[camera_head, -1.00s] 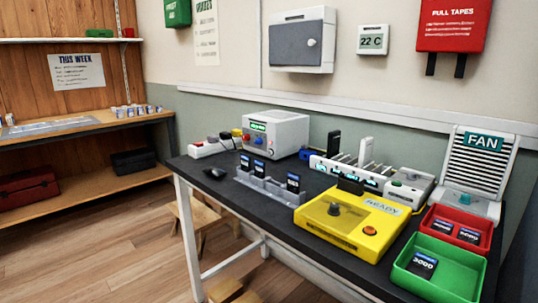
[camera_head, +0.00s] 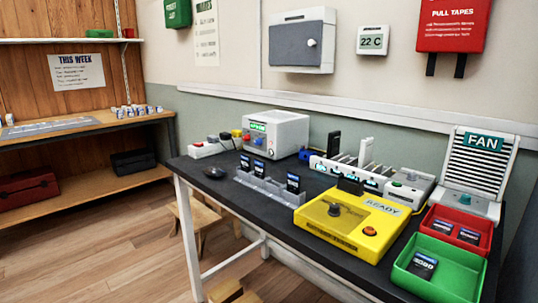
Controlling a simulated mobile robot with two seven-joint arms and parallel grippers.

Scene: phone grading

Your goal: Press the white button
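I cannot make out a button that is clearly white. The yellow tester box (camera_head: 375,230) marked READY has an orange-red button (camera_head: 370,232) and a dark knob (camera_head: 334,210). A low white unit (camera_head: 408,190) behind it has a small green button (camera_head: 411,176). The white box with a green display (camera_head: 285,132) has small red and blue knobs on its front. A white strip (camera_head: 205,149) at the table's back left carries several coloured knobs or plugs. Neither of my grippers is in view.
The dark table (camera_head: 240,206) holds a grey rack (camera_head: 268,187) with dark cartridges, a slotted white rack (camera_head: 352,175), a FAN unit (camera_head: 482,165), a red tray (camera_head: 482,225) and a green tray (camera_head: 455,284). A small dark object (camera_head: 214,172) lies near the left edge. Wooden stools stand below.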

